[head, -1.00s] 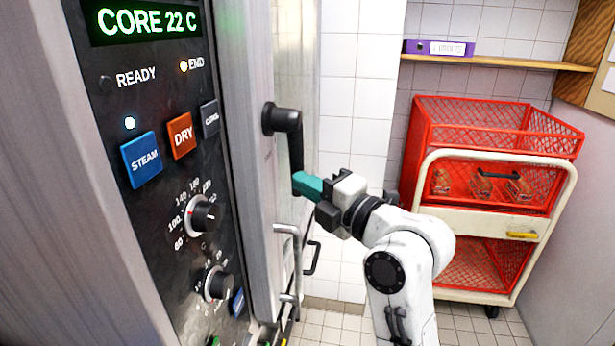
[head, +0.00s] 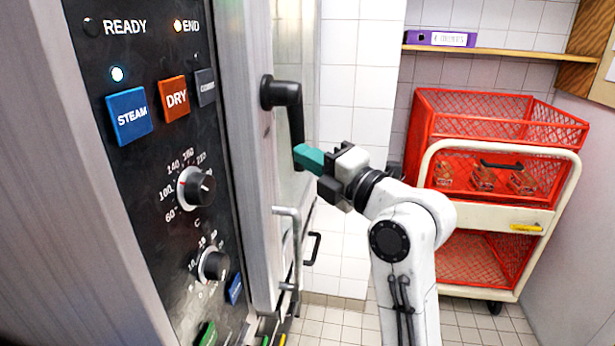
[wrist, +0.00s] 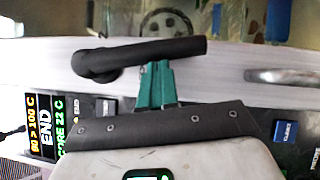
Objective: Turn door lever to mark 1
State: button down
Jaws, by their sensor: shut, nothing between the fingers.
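The door lever (head: 294,118) is a black handle on the metal door edge, its arm hanging downward from a round pivot in the head view. In the wrist view the lever (wrist: 150,53) runs across the picture, with its pivot at the left. My gripper (head: 300,153) has teal fingers, shut with nothing between them, at the lower end of the lever in the head view. In the wrist view the fingertips (wrist: 157,68) are at the lever's near side; I cannot tell whether they touch it. I cannot make out mark 1 in either view.
The control panel (head: 150,190) with buttons and knobs stands left of the lever. A metal door handle (head: 292,245) sits below it. A red mesh cart (head: 432,110) stands at the right, under a wooden shelf (head: 490,57) with a purple binder (head: 420,38).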

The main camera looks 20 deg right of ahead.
jog(key=w+d+n+y+b, duration=0.1)
jog(key=b, duration=0.4)
jog(key=w+d+n+t+b, duration=0.1)
jog(key=w+n+b, duration=0.1)
jog(key=b, duration=0.3)
jog(key=w+d+n+y+b, duration=0.1)
jog(key=n+b, duration=0.1)
jog(key=b, duration=0.4)
jog(key=shift+w+d+r+y, duration=0.1)
jog(key=shift+w+r+y, duration=0.2)
